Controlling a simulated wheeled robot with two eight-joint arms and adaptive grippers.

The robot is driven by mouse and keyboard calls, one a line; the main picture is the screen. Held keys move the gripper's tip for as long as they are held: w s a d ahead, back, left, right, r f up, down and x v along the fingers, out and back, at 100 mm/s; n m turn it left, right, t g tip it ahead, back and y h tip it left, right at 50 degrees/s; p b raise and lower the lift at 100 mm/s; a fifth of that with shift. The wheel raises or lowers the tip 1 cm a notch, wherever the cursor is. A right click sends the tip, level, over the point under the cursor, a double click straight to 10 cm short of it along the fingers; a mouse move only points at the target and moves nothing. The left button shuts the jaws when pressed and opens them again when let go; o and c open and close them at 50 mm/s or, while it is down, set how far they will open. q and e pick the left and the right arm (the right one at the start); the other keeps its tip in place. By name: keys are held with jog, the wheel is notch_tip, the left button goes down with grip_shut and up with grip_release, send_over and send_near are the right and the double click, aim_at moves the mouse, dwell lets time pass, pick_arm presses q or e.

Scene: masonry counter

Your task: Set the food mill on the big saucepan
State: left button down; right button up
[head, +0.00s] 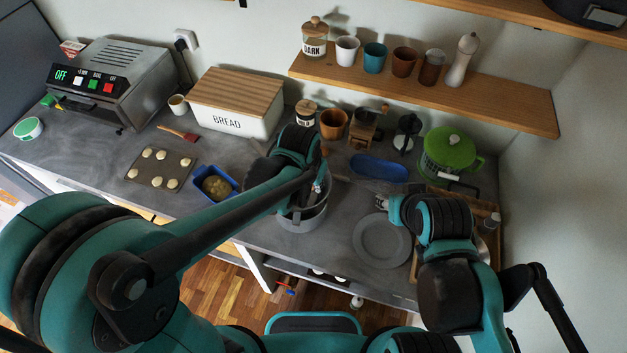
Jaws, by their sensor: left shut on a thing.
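A grey big saucepan (302,222) stands on the counter near its front edge, in the middle of the head view. My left gripper (316,188) is right over it, shut on what looks like the food mill. My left arm and hand hide most of the mill, so I cannot tell whether it rests on the rim or hangs above it. My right gripper (381,203) is to the right of the saucepan, above the far edge of a grey plate. Its fingers are too small to read as open or shut.
The grey plate (381,246) lies right of the saucepan. A blue oval dish (379,167) and a green lidded pot (447,153) are behind. A blue tray (215,184) and a baking sheet (161,169) lie left. A bread box (235,105) stands at the wall.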

pick_arm(q)
jog(key=shift+s+a, duration=0.1)
jog(key=shift+a, duration=0.2)
dwell(0.6)
jog(key=shift+a+f+b, duration=0.15)
jog(key=shift+f+b, duration=0.55)
jog(key=shift+b, duration=0.1)
dwell(1.0)
jog(key=c, duration=1.3)
grip_release()
jog(key=v, duration=1.2)
jog(key=shift+a, duration=0.1)
